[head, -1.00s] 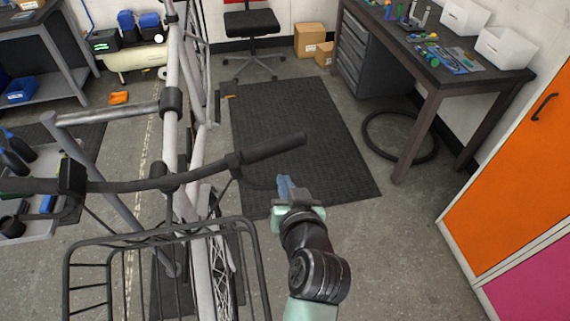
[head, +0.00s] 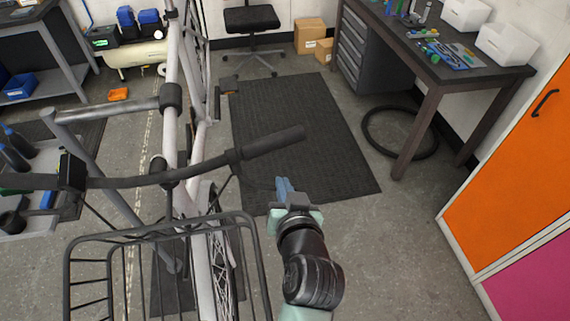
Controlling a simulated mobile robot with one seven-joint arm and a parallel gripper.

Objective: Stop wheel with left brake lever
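A light grey bike stands at the left, with its black handlebar (head: 130,183) across the view. The handlebar's black grip (head: 272,142) points to the right. A thin dark brake lever (head: 256,185) runs below this grip. Its outer end reaches close to the blue fingers of my gripper (head: 284,187). I cannot tell whether the fingers touch the lever or are around it, nor how far apart they are. The front wheel (head: 222,272) shows partly beside the black front rack (head: 150,236). The rear wheel (head: 205,45) is mostly hidden by the frame.
A dark floor mat (head: 300,140) lies beyond my gripper. A workbench (head: 440,75) stands at the back right, with a tyre (head: 400,152) on the floor beside it. An orange cabinet (head: 520,170) is at the right. A chair (head: 252,20) stands at the back.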

